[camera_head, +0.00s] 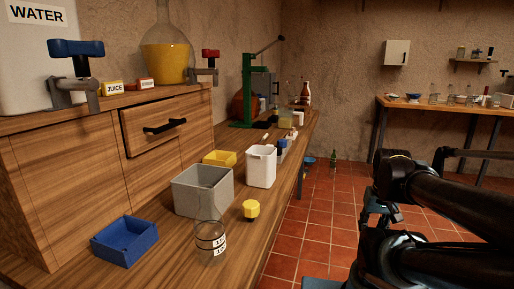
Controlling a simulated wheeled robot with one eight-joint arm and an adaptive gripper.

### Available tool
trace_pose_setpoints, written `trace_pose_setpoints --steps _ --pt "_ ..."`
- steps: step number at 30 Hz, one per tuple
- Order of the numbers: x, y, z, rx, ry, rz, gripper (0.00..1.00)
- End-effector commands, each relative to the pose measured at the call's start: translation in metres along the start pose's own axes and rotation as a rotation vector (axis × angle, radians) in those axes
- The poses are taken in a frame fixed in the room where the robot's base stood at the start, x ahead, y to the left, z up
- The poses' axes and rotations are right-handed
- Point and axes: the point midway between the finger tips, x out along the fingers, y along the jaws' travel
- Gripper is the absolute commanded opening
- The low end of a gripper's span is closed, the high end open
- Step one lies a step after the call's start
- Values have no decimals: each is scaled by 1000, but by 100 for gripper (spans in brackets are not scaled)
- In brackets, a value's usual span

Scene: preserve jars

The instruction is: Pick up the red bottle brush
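I cannot make out a red bottle brush for certain in the head view. A small, thin pale-reddish item (265,137) lies on the wooden counter behind the white container, too small to identify. My dark arm fills the right side of the view, over the floor and away from the counter. The dark end parts at its left, which may be my gripper (376,212), are seen edge-on, and the fingers cannot be told apart. Nothing held is visible there.
A second table (440,106) stands at the back right. Tiled floor (325,215) lies open between.

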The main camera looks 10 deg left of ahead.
Motion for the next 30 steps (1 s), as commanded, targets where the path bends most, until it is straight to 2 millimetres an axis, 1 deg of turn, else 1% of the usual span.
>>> trace_pose_setpoints --steps 7,8,9,11,12,14,15,16,17,23,27,29,30 --pt "0 0 0 0 0 0 33" --pt "0 0 0 0 0 0 36" --pt "0 0 0 -1 0 0 45" --pt "-7 -1 5 -7 11 -4 58" --pt "-10 -3 4 -18 13 -10 67" --pt "-15 -8 -4 -46 15 -26 81" --pt "-21 -12 -11 -75 16 -40 90" --pt "-25 -16 -17 -100 18 -54 97" --pt "-31 -21 -24 -128 20 -69 100" --pt "-73 -64 -84 -368 56 -199 100" --pt "-101 -99 -127 -538 95 -291 100" --pt "-112 -115 -145 -611 115 -329 100" --pt "-120 -125 -158 -657 129 -355 100"
